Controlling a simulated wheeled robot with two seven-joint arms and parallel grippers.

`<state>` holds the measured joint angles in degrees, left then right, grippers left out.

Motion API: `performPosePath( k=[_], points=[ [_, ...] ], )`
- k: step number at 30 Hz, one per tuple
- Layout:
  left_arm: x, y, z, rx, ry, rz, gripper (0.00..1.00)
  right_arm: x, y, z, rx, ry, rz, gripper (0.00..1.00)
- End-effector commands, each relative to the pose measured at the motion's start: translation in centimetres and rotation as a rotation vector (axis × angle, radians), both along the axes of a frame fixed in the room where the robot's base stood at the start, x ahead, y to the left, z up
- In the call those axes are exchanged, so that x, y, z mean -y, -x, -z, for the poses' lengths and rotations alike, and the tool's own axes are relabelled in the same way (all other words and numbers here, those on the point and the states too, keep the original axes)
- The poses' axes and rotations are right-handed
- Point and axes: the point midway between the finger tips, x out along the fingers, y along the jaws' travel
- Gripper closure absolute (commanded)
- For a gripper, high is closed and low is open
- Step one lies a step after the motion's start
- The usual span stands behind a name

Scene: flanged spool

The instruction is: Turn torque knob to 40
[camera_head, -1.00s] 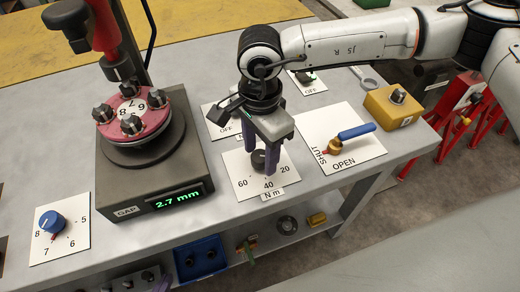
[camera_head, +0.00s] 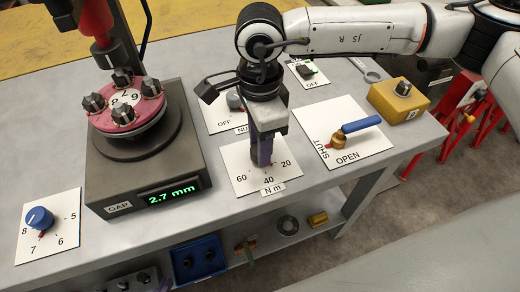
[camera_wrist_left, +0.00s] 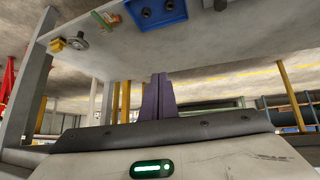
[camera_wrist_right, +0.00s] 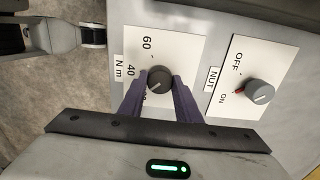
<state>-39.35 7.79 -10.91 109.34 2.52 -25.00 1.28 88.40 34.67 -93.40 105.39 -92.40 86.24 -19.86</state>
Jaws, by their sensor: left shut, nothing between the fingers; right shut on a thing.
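The torque knob (camera_wrist_right: 158,79) is a dark round knob on a white plate (camera_wrist_right: 180,47) marked 60, 40, 20 and N m. My right gripper (camera_wrist_right: 158,88) is shut on the knob, a finger at each side. In the head view my right gripper (camera_head: 264,162) points down over the plate (camera_head: 245,180), its fingers nearly in line and hiding the knob. The knob's pointer cannot be read clearly, and the 20 is partly hidden in the right wrist view. My left gripper (camera_wrist_left: 158,97) is shut and empty, seen only in the left wrist view, which looks up at the bench's lower shelf.
A NUT knob (camera_wrist_right: 259,91) with OFF and ON stands beside the torque plate. A blue-handled SHUT/OPEN valve (camera_head: 355,128) and a yellow box (camera_head: 396,98) are to the right. A gap gauge machine (camera_head: 150,160) reads 2.7 mm at left, with a blue knob (camera_head: 40,217) beyond.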

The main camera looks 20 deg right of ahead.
Motion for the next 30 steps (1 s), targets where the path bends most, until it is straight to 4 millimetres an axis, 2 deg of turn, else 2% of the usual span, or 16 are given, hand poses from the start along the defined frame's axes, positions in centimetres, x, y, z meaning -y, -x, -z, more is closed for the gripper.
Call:
performPosePath(
  k=[1, 6, 18, 30],
  points=[
    [0.0, 0.0, 1.2, -0.002, -0.001, 0.001, 1.0, -0.1, 0.0, 0.5, 0.002, -0.003, 0.042, 0.92],
    [0.4, -0.1, 2.5, -0.001, -0.003, 0.011, 1.0, -0.1, 0.0, 0.5, 0.002, -0.003, 0.204, 0.92],
    [1.7, -0.8, 3.8, 0.015, 0.006, 0.031, 1.0, -0.1, 0.0, 0.3, 0.002, -0.003, 0.549, 0.92],
    [1.9, -1.2, 4.2, 0.027, 0.011, 0.033, 1.0, -0.1, 0.0, 0.0, 0.001, -0.003, 0.735, 0.92]
  ],
)
